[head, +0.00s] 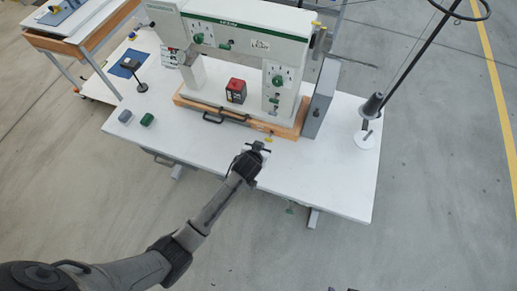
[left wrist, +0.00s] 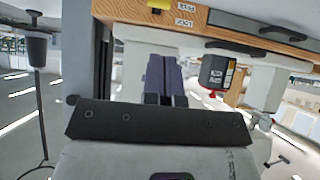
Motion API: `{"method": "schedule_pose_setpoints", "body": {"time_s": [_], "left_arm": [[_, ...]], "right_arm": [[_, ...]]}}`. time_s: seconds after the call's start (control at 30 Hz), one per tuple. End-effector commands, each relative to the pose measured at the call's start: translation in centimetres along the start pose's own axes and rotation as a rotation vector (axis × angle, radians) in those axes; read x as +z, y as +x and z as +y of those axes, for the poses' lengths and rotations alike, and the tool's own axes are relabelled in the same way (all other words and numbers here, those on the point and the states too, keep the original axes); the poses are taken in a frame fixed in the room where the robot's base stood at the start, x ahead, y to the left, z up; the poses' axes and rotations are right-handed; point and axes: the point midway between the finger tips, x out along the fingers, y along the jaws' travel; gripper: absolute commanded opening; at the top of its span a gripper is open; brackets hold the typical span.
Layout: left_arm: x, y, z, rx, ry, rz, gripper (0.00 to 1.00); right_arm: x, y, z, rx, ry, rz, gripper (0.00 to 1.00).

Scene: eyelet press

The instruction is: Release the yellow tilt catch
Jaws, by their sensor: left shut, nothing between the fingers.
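A small yellow catch (head: 268,139) shows at the front edge of the wooden base (head: 235,117) under the white-green eyelet press (head: 235,40). In the left wrist view, which is turned over, yellow (left wrist: 158,4) shows at the top edge by the wooden base, beside a small lettered label (left wrist: 184,22). My left gripper (head: 258,149) is just in front of the catch in the head view. Its dark fingers (left wrist: 166,78) are together and empty. I cannot tell whether they touch the catch. My right gripper is not in view.
A red-and-black box (head: 236,91) sits at the press's middle. A grey box (head: 318,98) stands at its right end, a thread stand (head: 367,128) farther right. Green (head: 147,119) and grey (head: 125,116) blocks lie at left. The white tabletop's front right (head: 335,180) is clear.

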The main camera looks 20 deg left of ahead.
Motion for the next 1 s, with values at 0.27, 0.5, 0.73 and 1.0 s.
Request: {"method": "schedule_pose_setpoints", "body": {"time_s": [0.27,0.5,0.73,1.0], "left_arm": [[0.3,-1.9,0.0,0.000,0.000,-0.001,0.00],[0.3,-2.0,0.0,0.000,0.000,0.000,0.00],[0.7,-1.9,0.0,0.000,0.000,-0.004,0.00],[5.8,0.6,-7.4,-0.099,0.106,-0.034,0.00]], "right_arm": [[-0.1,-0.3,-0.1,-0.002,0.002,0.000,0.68],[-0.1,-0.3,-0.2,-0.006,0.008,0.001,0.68],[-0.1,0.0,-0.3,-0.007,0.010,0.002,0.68],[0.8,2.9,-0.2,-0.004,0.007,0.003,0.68]]}}
